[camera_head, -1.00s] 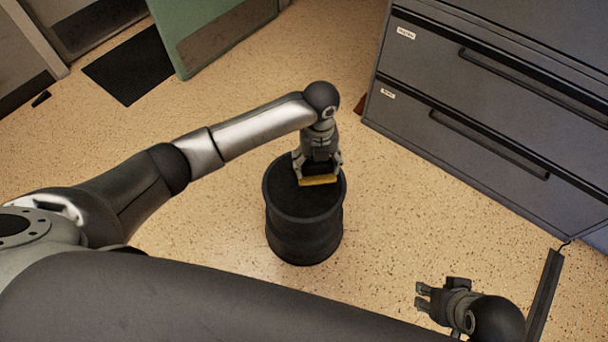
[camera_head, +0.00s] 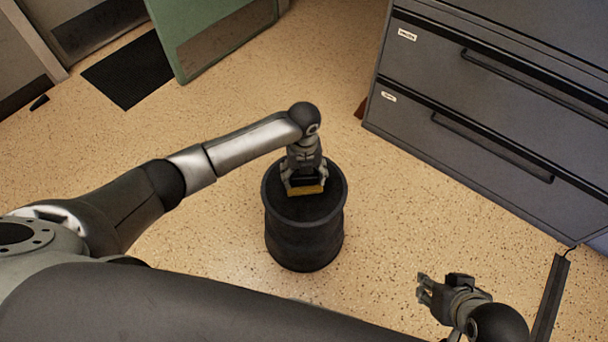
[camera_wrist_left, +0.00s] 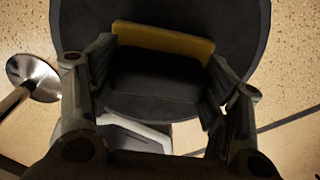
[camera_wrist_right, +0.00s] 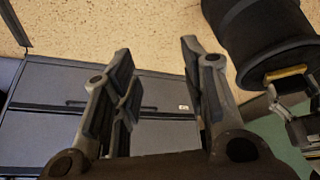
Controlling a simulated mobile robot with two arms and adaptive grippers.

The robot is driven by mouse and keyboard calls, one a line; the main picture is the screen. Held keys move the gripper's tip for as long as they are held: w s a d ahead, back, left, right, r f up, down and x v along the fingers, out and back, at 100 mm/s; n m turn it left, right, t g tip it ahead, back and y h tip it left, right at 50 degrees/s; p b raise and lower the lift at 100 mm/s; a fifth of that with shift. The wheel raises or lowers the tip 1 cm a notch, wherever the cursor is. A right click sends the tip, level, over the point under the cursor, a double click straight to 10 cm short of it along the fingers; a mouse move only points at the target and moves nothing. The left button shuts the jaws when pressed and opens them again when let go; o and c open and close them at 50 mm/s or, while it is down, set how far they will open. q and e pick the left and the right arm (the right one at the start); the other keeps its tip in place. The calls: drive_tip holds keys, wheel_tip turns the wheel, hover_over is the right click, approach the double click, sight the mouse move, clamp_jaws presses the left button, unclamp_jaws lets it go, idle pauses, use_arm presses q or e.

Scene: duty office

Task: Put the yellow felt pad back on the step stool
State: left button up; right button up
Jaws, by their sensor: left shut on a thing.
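The step stool (camera_head: 305,240) is a dark, round, drum-like stool standing upright on the floor. My left gripper (camera_head: 306,185) points down over its top and is shut on the yellow felt pad (camera_head: 308,190). In the left wrist view the pad (camera_wrist_left: 163,40) spans between the fingers, above the stool's dark round top (camera_wrist_left: 235,25). I cannot tell whether the pad touches the top. The stool (camera_wrist_right: 265,30) and pad (camera_wrist_right: 287,75) also show in the right wrist view. My right gripper (camera_head: 424,289) is open and empty, to the right of the stool.
A grey drawer cabinet (camera_head: 480,120) stands at the right, behind the stool. A green panel (camera_head: 215,40) and a dark floor mat (camera_head: 128,68) are at the back left. The speckled floor around the stool is clear.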

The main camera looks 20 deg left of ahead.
use_arm(q)
drive_tip(key=shift+f, duration=0.1)
drive_tip(key=o, duration=1.1)
drive_tip(key=shift+o, duration=0.2)
